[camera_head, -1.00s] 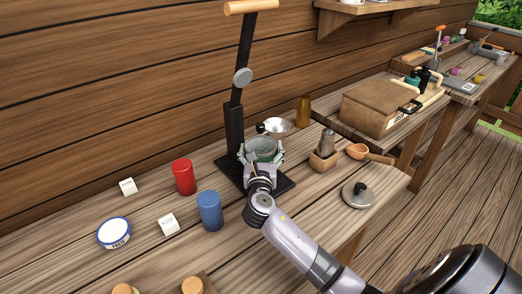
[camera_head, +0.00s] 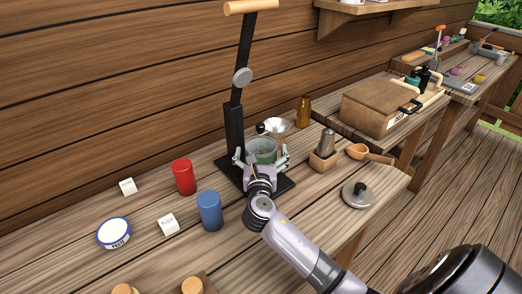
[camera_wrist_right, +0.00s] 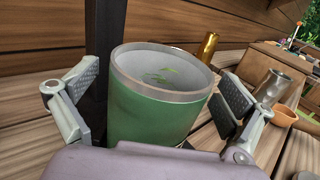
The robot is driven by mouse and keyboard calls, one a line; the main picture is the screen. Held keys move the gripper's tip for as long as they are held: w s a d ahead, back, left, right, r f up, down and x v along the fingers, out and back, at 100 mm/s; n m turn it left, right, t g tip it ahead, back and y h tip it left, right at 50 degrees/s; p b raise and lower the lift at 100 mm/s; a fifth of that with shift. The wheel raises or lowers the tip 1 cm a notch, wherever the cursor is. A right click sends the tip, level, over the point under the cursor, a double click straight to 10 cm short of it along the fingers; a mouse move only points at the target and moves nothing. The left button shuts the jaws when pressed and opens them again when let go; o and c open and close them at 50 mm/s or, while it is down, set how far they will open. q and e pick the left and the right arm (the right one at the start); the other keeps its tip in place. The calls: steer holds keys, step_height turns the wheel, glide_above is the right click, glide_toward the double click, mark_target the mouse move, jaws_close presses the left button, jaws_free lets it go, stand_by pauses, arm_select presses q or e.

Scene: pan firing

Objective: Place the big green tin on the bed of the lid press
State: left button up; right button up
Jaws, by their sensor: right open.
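The big green tin (camera_head: 262,148) stands upright on the black bed of the lid press (camera_head: 284,186), in front of the press column (camera_head: 234,130). In the right wrist view the green tin (camera_wrist_right: 150,112) is open at the top, with a grey rim and some green bits inside. My right gripper (camera_head: 262,164) is open around the tin; in the right wrist view its finger pads stand apart from the tin on both sides. The tin's lower part is hidden behind the gripper. My left gripper is not in view.
A red tin (camera_head: 184,177), a blue tin (camera_head: 210,211), white cubes (camera_head: 168,224) and a round white-and-blue tin (camera_head: 114,233) stand left of the press. A wooden holder with a metal shaker (camera_head: 326,145), a wooden scoop (camera_head: 360,152) and a grey lid (camera_head: 358,194) are to the right.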

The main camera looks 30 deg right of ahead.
steer(key=b+v, duration=0.1)
steer(key=v, duration=1)
steer(key=shift+r, duration=0.15)
